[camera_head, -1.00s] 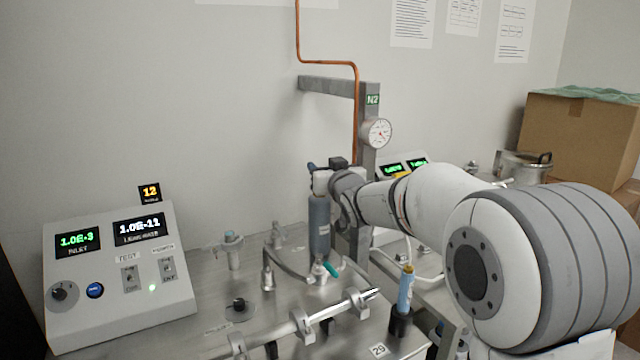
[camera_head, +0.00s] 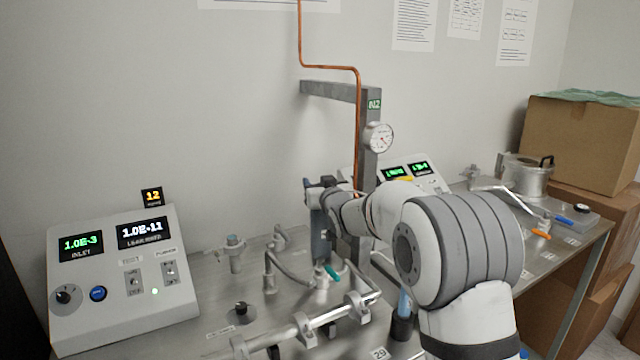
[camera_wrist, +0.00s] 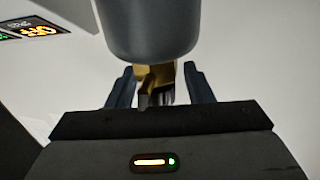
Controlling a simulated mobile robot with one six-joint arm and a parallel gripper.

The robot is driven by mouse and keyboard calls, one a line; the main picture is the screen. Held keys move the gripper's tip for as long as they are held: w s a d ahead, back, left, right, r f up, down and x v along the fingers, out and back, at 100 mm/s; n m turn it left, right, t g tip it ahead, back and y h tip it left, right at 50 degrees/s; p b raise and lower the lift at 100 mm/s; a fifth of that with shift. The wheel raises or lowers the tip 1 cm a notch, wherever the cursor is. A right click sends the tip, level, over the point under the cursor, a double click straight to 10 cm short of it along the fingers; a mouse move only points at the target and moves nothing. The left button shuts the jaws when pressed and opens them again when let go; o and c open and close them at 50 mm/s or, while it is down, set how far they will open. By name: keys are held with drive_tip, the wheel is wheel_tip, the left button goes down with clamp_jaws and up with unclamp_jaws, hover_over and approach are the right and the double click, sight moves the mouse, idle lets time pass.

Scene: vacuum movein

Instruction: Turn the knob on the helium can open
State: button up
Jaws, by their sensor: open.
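The helium can appears to be the grey-blue cylinder (camera_head: 317,222), upright behind the steel pipe fittings. In the wrist view its smooth grey body (camera_wrist: 150,25) fills the top of the picture, and that picture looks upside down. A brass fitting (camera_wrist: 165,76) shows at its end, with a small grey piece, perhaps the knob, beside it; details are unclear. My gripper (camera_wrist: 160,88) is open, with one dark finger on each side of the brass fitting; contact cannot be told. In the head view my gripper (camera_head: 312,187) is at the can's top, partly hidden by my wrist.
A leak-detector console (camera_head: 118,275) stands at left. Steel pipe clamps (camera_head: 305,325) lie in front of the can. A grey post (camera_head: 369,150) with a gauge (camera_head: 379,138) rises close behind my wrist. A blue bottle (camera_head: 404,301) sits in a black holder beside my arm.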

drive_tip(key=c, duration=1)
